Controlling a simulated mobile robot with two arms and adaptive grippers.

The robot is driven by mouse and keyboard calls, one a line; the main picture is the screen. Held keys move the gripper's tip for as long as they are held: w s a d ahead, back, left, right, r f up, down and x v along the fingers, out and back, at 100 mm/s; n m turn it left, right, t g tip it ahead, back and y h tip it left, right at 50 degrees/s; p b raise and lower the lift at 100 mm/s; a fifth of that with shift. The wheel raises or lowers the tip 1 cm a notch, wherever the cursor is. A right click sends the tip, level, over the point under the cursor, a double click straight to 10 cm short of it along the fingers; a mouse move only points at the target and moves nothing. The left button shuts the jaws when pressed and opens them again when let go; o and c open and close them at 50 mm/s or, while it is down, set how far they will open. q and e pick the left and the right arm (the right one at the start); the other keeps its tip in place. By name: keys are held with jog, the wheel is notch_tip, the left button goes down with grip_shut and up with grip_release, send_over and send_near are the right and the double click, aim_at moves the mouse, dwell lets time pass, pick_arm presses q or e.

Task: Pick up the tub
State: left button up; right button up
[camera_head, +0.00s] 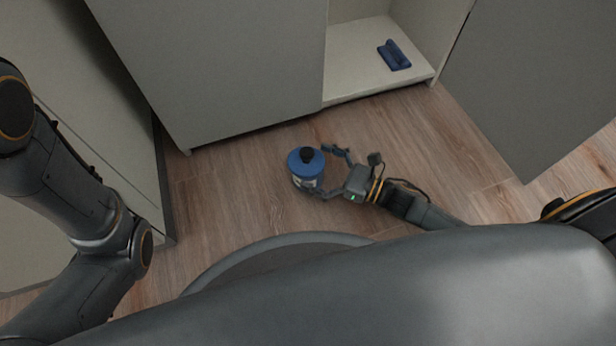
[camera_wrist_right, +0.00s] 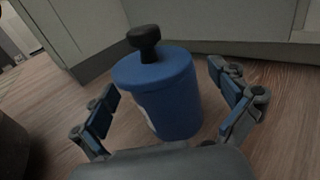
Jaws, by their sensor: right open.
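The tub (camera_head: 304,160) is a blue cylinder with a blue lid, a black knob on top and a pale label on its side. It stands upright on the wooden floor in front of the cabinets. My right gripper (camera_head: 318,168) is open, with one finger on each side of the tub. In the right wrist view the tub (camera_wrist_right: 165,95) stands between the two open fingers of the right gripper (camera_wrist_right: 168,108), with gaps showing on both sides. My left arm shows at the left of the head view, but its gripper is out of view.
A grey cabinet front (camera_head: 215,65) stands just behind the tub. An open cabinet shelf (camera_head: 355,75) holds a small dark blue object (camera_head: 394,55). An open door (camera_head: 535,80) is at the right. Bare wooden floor (camera_head: 235,205) surrounds the tub.

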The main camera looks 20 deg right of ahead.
jog(key=shift+b+x, duration=0.3)
jog(key=shift+x, duration=0.8)
jog(key=c, duration=1.8)
jog(key=shift+r, duration=0.1)
jog(key=shift+c, duration=0.6)
